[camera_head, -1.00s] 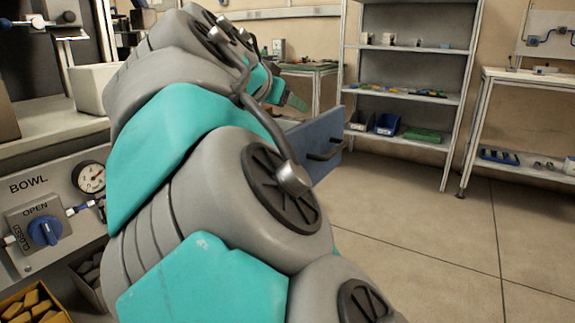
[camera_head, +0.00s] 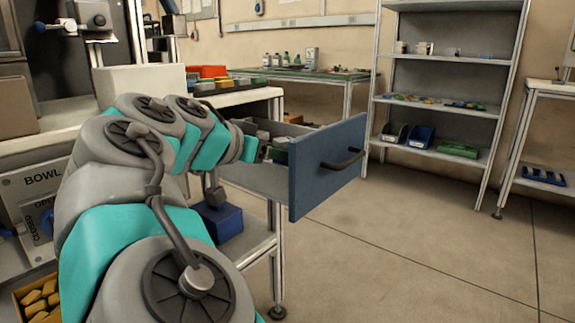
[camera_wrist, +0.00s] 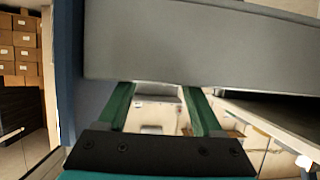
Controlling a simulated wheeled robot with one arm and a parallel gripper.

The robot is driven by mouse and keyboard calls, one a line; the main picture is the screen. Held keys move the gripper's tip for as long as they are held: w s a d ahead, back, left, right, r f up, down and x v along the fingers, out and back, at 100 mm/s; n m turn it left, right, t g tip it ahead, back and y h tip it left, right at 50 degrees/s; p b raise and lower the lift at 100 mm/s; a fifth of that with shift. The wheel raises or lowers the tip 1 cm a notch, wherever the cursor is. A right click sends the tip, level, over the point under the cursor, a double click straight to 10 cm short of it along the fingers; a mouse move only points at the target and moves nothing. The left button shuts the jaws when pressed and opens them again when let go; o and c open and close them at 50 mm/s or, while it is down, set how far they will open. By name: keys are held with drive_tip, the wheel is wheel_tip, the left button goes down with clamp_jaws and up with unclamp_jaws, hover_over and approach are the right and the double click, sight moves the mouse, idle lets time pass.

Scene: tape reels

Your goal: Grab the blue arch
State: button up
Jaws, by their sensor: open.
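I cannot make out a blue arch in either view. My gripper (camera_wrist: 158,90) shows in the wrist view with its two green fingers apart and nothing visible between them. In the head view, the end of my arm is at the open drawer, mostly hidden behind my own links and the drawer's blue front (camera_head: 315,185). That front carries a dark curved handle (camera_head: 342,160). In the wrist view, a wide grey panel (camera_wrist: 200,45) lies just beyond the fingertips and a blue panel (camera_wrist: 70,75) stands at the left.
A blue box (camera_head: 222,222) sits on the shelf below the drawer. A red-orange box (camera_head: 207,71) and trays stand on the worktop. Shelving (camera_head: 445,105) with bins and small parts stands at the back right. The floor (camera_head: 420,250) at right is clear.

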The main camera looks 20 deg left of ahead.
drive_tip(key=x, duration=0.4)
drive_tip(key=shift+s, duration=0.1)
clamp_jaws()
idle(0.3)
